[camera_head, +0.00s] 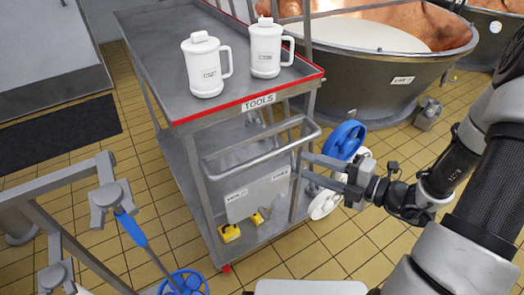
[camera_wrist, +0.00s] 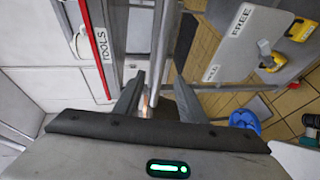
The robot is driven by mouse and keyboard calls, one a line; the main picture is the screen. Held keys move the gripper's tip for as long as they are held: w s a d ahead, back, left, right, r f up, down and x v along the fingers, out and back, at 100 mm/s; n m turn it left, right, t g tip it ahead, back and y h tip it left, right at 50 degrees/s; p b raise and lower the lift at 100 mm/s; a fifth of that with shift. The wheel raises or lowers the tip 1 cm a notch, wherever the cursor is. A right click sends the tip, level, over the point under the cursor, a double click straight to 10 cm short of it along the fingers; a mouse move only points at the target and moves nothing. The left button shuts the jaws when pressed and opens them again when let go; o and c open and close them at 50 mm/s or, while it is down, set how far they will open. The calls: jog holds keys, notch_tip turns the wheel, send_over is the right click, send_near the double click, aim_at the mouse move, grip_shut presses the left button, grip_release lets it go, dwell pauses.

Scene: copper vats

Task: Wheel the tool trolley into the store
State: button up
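The tool trolley (camera_head: 185,95) stands in the middle of the head view, a grey metal cart with a red-edged top and a TOOLS label. Its push handle (camera_head: 262,144) sticks out from the near end, below the top. Two white lidded jugs (camera_head: 206,68) stand on the top. A lower plate (camera_head: 257,196) carries two labels, one reading FREE, above yellow pedals (camera_head: 229,232). My gripper (camera_head: 305,168) is at the right of the handle end. In the wrist view its fingers (camera_wrist: 155,92) are apart, with a metal bar (camera_wrist: 161,45) beyond them; contact cannot be told.
Copper vats (camera_head: 400,65) stand behind and right of the trolley. A blue handwheel (camera_head: 346,140) and a white wheel (camera_head: 324,204) are by my gripper. A grey frame (camera_head: 80,180) with a blue handwheel stands at the left. A dark mat (camera_head: 60,135) lies on open tiled floor.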

jog(key=b+x, duration=0.3)
jog(key=x, duration=1.3)
jog(key=shift+a, duration=0.15)
jog(key=shift+f, duration=0.1)
grip_shut()
